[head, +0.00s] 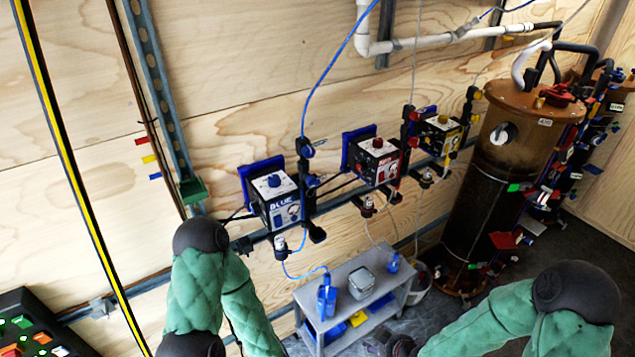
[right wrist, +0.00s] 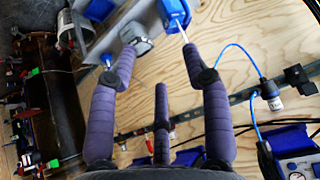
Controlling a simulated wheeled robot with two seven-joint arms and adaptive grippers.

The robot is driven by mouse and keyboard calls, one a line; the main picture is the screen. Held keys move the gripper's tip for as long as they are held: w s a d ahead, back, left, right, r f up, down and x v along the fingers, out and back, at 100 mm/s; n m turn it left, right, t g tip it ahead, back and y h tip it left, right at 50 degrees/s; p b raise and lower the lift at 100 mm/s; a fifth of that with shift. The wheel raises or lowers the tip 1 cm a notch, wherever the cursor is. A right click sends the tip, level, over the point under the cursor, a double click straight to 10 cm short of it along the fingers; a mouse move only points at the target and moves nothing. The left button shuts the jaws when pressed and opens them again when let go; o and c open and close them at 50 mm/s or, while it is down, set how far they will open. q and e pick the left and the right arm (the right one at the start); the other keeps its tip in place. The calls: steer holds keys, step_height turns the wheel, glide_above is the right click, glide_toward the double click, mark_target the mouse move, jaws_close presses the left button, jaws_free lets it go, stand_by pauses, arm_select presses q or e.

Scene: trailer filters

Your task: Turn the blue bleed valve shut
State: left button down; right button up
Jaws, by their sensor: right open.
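The blue unit (head: 275,203), a box with a white top marked BLUE, is on the wooden wall left of centre in the head view. A blue knob (head: 273,180) sits on its top. Blue fittings (head: 307,149) stand on the pipe beside it; I cannot tell which blue part is the bleed valve. The unit's edge shows at the lower right of the right wrist view (right wrist: 297,165). My right gripper (right wrist: 160,52) is open and empty, its padded fingers apart, near the bench and away from the unit. My left gripper is out of view; only its arm shows.
A grey bench (head: 345,283) with blue bottles (head: 327,296) and a grey container (head: 361,283) stands below the units. Red (head: 375,160) and yellow-black (head: 440,135) units are to the right. A tall brown tank (head: 490,190) stands farther right. Thin blue hoses hang near the blue unit.

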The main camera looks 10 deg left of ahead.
steer(key=w+a+r+n+t+y, duration=0.1)
steer(key=w+a+r+n, duration=0.1)
steer(key=r, duration=0.2)
steer(key=w+a+r+n+t+p, duration=0.1)
steer(key=w+r+n, duration=0.2)
steer(key=r, duration=0.2)
steer(key=w+a+r+n+t+y, duration=0.1)
steer(key=w+a+r+n, duration=0.1)
steer(key=r, duration=0.2)
steer(key=n+t+y+p, duration=0.2)
steer(key=n+t+y, duration=0.3)
steer(key=n, duration=0.8)
glide_toward(316, 185)
steer(key=shift+g+y, duration=0.5)
steer(key=shift+g, duration=0.1)
steer(key=x, duration=0.8)
steer(key=shift+w+r, duration=0.1)
steer(key=shift+w, duration=0.45)
jaws_close()
